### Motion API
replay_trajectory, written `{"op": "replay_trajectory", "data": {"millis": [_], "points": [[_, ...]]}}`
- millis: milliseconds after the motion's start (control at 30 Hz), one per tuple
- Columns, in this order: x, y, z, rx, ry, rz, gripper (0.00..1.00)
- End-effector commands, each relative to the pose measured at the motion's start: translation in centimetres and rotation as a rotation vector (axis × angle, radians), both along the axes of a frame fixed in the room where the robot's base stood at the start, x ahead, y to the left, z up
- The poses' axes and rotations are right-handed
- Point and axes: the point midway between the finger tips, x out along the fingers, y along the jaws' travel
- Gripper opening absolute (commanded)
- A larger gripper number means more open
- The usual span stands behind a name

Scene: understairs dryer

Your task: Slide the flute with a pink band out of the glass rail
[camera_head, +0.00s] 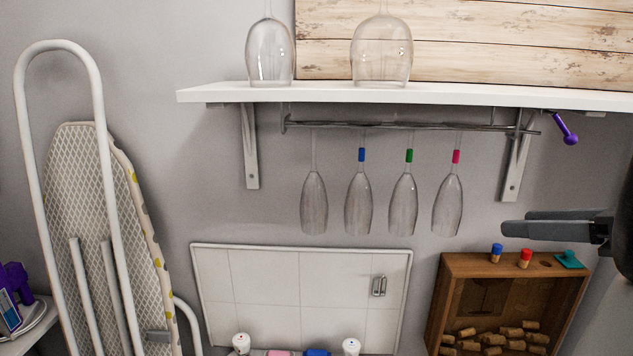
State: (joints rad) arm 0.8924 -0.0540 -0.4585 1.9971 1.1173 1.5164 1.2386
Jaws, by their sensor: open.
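The flute with a pink band (448,203) hangs upside down from the glass rail (400,125) under the white shelf. It is the rightmost of the hanging flutes, with the pink band high on its stem. To its left hang a green-banded flute (403,203), a blue-banded flute (359,204) and a flute without a visible band (314,204). Their feet at the rail are hard to make out. My gripper (504,222) enters from the right, open and empty, its fingers pointing left. In the picture it is right of the pink-banded flute and apart from it.
The white shelf (430,95) carries two large upturned glasses (270,53). A purple object (564,130) hangs near the rail's right end. A wooden cork box (437,300) stands below my gripper. A white panel (300,248) is below the flutes; an ironing board (85,190) stands left.

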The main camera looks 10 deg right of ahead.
Motion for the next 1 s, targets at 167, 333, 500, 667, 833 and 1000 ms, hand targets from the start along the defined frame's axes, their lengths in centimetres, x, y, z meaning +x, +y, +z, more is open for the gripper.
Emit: {"op": "replay_trajectory", "data": {"millis": [167, 333, 500, 667, 833, 1000], "points": [[1.0, -0.4, 0.3, 0.029, -0.02, -0.035, 0.49], [3.3, 0.5, -0.8, 0.029, -0.018, -0.032, 0.49], [6.4, 1.5, -2.1, 0.028, -0.017, -0.03, 0.49], [9.2, 2.4, -3.3, 0.027, -0.018, -0.03, 0.49], [12.0, 3.4, -4.6, 0.027, -0.017, -0.03, 0.49], [14.2, 4.0, -5.5, 0.025, -0.018, -0.031, 0.49]]}}
